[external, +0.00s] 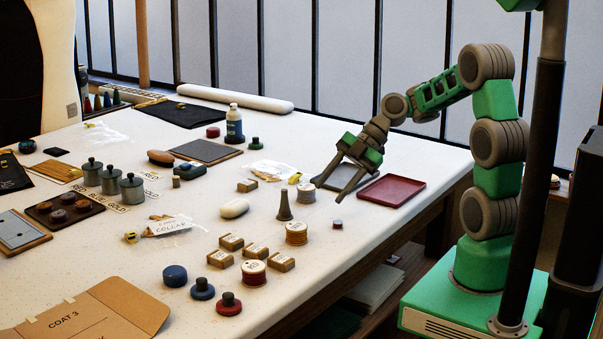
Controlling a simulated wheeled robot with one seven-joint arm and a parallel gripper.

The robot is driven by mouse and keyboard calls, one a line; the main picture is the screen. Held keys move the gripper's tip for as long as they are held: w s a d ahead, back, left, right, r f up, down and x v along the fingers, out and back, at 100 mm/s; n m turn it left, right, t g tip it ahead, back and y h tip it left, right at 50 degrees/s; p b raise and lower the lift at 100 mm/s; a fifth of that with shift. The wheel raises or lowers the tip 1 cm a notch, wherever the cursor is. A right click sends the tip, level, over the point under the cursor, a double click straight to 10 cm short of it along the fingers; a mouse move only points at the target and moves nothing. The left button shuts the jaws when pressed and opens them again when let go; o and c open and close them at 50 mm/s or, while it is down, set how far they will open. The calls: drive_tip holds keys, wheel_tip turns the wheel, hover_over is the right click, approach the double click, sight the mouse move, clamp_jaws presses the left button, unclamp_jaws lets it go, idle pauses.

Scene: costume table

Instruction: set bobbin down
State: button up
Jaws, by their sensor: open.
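My gripper (328,191) is open, its two fingers apart and angled down to the left over the right side of the table. No object shows between the fingers. A small dark red cylinder (337,224), possibly the bobbin, stands on the white cloth just below the fingertips, apart from them. A pale grey spool (306,193) stands just left of the fingertips; whether a finger touches it I cannot tell. A grey tray (331,184) lies partly hidden behind the fingers. A dark red tray (391,191) lies to their right, empty.
A dark cone (284,206) and a tan-banded spool (296,233) stand left of the gripper. A red-banded spool (253,273) and several small labelled blocks (256,251) are nearer the front. The table (350,258) is clear near its right front edge.

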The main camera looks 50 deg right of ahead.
sight(336, 225)
drive_tip(key=d+m+h, duration=0.1)
drive_tip(key=d, duration=0.1)
drive_tip(key=s+d+f+m+g+h, duration=0.1)
drive_tip(key=d+m, duration=0.1)
drive_tip(key=s+d+m+g, duration=0.1)
drive_tip(key=d+m, duration=0.1)
drive_tip(key=shift+s+d+f+h, duration=0.1)
drive_tip(key=shift+f+h, duration=0.3)
drive_tip(key=x, duration=0.7)
drive_tip(key=shift+w+f, duration=0.3)
drive_tip(key=shift+w, duration=0.1)
drive_tip(key=shift+d, duration=0.1)
clamp_jaws()
